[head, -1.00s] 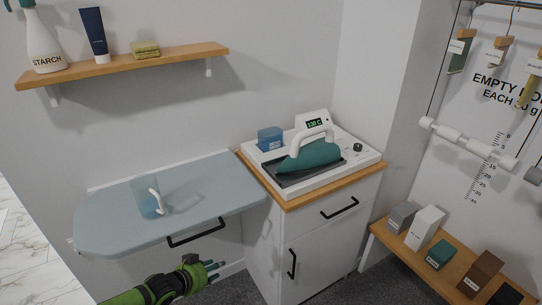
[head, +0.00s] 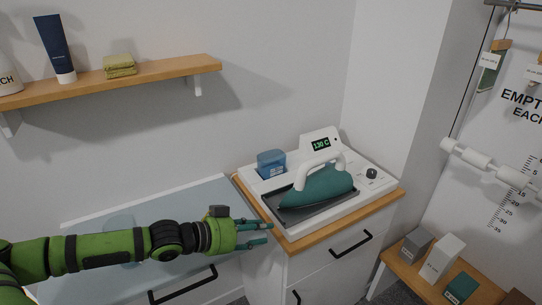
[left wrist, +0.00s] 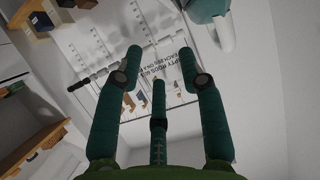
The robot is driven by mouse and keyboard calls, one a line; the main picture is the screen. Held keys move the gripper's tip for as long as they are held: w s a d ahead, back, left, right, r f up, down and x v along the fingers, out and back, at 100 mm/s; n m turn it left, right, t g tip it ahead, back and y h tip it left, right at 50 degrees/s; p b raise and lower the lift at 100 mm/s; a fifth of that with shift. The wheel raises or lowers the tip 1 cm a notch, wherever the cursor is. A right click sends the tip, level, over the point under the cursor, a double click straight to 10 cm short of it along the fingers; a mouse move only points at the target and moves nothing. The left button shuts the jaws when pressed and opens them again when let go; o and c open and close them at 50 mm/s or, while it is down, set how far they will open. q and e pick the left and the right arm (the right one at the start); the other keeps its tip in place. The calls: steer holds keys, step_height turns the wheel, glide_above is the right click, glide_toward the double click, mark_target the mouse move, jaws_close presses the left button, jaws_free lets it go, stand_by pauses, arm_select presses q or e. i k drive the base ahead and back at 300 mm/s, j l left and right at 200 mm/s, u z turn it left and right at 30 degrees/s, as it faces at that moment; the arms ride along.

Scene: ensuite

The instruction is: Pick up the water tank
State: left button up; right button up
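A small blue translucent tank (head: 271,162) sits upright in the back left of the white ironing station (head: 375,190), beside the teal iron (head: 325,188). I take it to be the water tank. My left gripper (head: 266,232) is in front of and below the station's left corner, apart from the tank. Its fingers are spread with nothing between them; in the left wrist view they (left wrist: 165,85) also stand apart and empty. My right gripper is out of view.
The station stands on a wooden-topped white cabinet (head: 335,262) with black handles. A wall shelf (head: 150,78) holds a navy tube (head: 56,50) and folded yellow-green cloths (head: 119,66). A low bench with boxes (head: 442,258) is at right.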

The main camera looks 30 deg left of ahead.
mark_target(272, 164)
steer(key=i+j, duration=0.7)
steer(key=i, duration=0.1)
